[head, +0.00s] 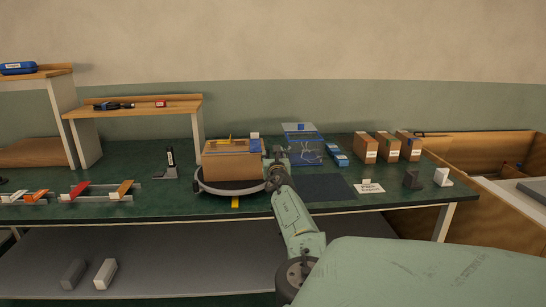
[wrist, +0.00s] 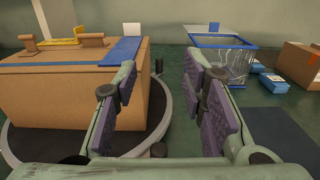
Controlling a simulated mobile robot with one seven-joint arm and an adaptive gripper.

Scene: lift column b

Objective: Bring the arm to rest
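My gripper (head: 279,157) is over the green workbench (head: 150,207), just right of a cardboard box (head: 228,165) on a round turntable (head: 222,191). In the wrist view my gripper (wrist: 160,88) is open, its two purple-padded fingers apart with nothing between them. The left finger overlaps the right side of the cardboard box (wrist: 70,100) in that view; I cannot tell whether they touch. My arm reaches forward from the lower right of the head view.
A blue-rimmed mesh basket (wrist: 240,64) stands beyond my gripper to the right. Blue packs (head: 337,155), brown boxes (head: 388,148) and a dark mat (head: 328,188) lie further right. A black upright tool (head: 170,160) stands left of the turntable. Raised shelves (head: 135,106) are at the left.

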